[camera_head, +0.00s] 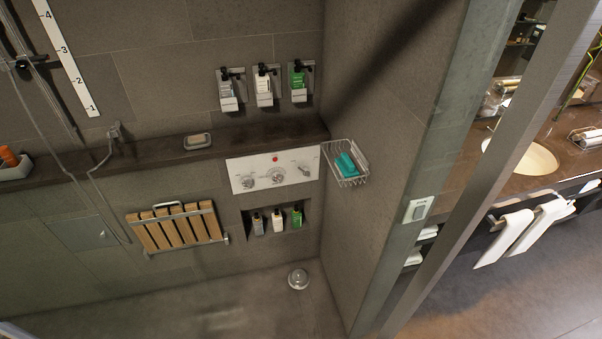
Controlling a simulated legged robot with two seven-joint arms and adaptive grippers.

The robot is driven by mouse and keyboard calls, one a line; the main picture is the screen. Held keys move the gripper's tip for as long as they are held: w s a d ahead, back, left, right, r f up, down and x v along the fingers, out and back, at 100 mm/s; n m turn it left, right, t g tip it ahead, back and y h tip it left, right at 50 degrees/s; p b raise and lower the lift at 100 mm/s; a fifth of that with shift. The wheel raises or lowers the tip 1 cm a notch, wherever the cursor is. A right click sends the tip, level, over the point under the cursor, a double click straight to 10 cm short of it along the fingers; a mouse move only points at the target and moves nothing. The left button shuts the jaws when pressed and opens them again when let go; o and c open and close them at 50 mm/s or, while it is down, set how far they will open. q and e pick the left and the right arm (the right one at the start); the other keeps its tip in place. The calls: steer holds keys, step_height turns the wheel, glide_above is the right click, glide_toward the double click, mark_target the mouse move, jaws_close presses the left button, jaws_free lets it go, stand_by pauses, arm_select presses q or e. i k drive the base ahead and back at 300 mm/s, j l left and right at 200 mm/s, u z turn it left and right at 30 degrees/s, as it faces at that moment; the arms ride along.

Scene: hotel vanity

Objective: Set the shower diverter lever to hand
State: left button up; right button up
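A white shower control panel (236,168) is on the tiled back wall, just under the dark ledge. It carries a left knob (248,181), a middle knob (274,176) and a silver lever-like control (304,169) at the right, with a red dot (275,158) above. The controls are small here; I cannot tell for sure which is the diverter lever, its setting or any label. Neither of my grippers shows in the view.
A wire basket (345,178) with a teal item juts out right of the panel. Bottle dispensers (264,88) hang above; a niche with bottles (277,221) is below. A slatted wooden seat (176,229) is at left. A post (440,130) divides shower from vanity. The shower floor (215,300) is mostly clear.

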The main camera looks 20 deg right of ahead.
mark_target(305, 171)
steer(key=l+z, duration=0.1)
steer(key=z, duration=0.7)
